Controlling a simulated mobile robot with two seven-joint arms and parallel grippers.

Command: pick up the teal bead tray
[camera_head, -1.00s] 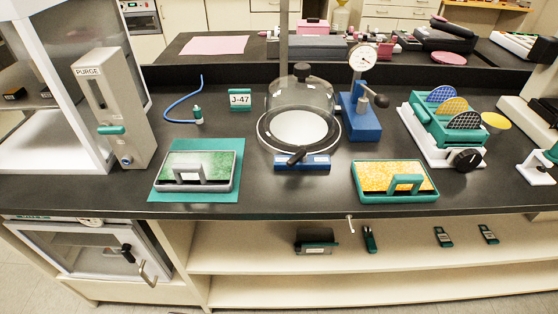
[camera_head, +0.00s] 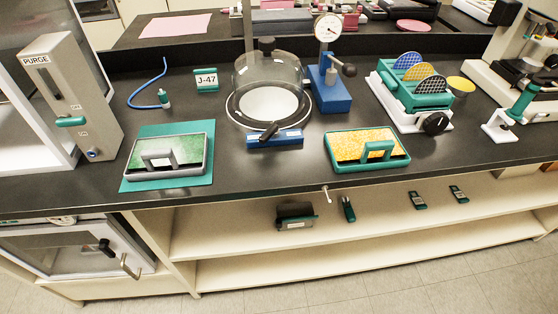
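A teal-framed tray (camera_head: 370,168) with a teal handle and a yellow-orange beaded surface sits on the dark bench near its front edge, right of centre. A grey-framed tray (camera_head: 166,174) with a grey handle and a green beaded surface sits on a flat teal mat (camera_head: 195,128) at the left. Both trays lie flat and apart. Neither of my grippers shows in the view.
A clear dome (camera_head: 268,77) on a blue-fronted base stands behind and between the trays. A dial gauge (camera_head: 327,27) on a blue stand, a disc rack (camera_head: 433,122) and a purge unit (camera_head: 60,85) stand around them.

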